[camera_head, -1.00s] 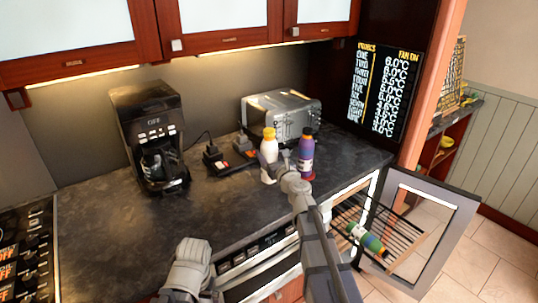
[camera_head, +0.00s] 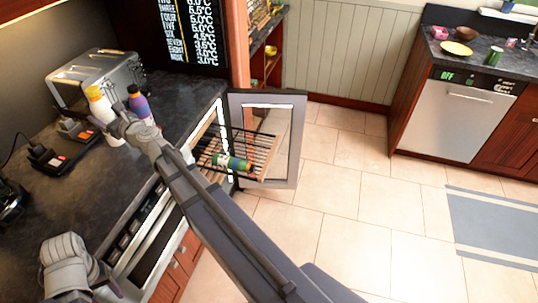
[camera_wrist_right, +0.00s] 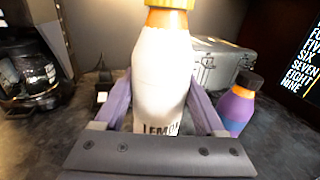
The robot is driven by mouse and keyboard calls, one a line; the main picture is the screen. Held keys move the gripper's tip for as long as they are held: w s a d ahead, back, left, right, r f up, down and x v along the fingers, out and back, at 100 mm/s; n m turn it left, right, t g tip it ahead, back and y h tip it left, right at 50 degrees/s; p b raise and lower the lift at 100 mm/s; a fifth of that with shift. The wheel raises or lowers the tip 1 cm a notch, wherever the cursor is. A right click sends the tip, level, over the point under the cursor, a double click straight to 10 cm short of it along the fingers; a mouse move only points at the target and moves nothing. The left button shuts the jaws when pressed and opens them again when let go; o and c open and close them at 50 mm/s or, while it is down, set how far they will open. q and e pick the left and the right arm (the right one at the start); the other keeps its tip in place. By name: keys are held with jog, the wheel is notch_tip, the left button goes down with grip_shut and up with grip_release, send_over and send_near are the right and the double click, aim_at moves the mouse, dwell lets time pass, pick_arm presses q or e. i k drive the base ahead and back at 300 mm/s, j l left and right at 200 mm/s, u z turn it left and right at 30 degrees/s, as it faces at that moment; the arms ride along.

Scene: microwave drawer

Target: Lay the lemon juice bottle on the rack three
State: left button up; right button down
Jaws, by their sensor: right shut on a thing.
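In the right wrist view the bottle (camera_wrist_right: 163,75) is between my right gripper's two fingers, with part of a "LEMON" label showing. My right gripper (camera_head: 112,126) is shut on it. A pulled-out wire rack (camera_head: 262,152) shows at the open cooler, with a green bottle (camera_head: 232,163) lying on it. I cannot tell which number this rack has. My left arm shows at the lower left, but its fingers do not.
A purple bottle (camera_head: 140,102) stands close right of the lemon bottle, also in the right wrist view (camera_wrist_right: 238,104). A toaster (camera_head: 95,78) is behind. The glass-panelled cooler door (camera_head: 291,135) stands open.

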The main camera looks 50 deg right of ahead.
aim_at(241, 152)
jog(key=z, duration=1.8)
jog(key=i+l+u, duration=0.1)
jog(key=u, duration=0.35)
jog(key=l+u, duration=0.2)
jog(key=u, duration=0.25)
jog(key=l+u, duration=0.2)
jog(key=u, duration=0.25)
jog(key=l+u, duration=0.15)
jog(key=l, duration=0.5)
jog(key=l+u, duration=0.2)
jog(key=l, duration=0.45)
jog(key=k+l+u, duration=0.15)
jog(key=l, duration=0.5)
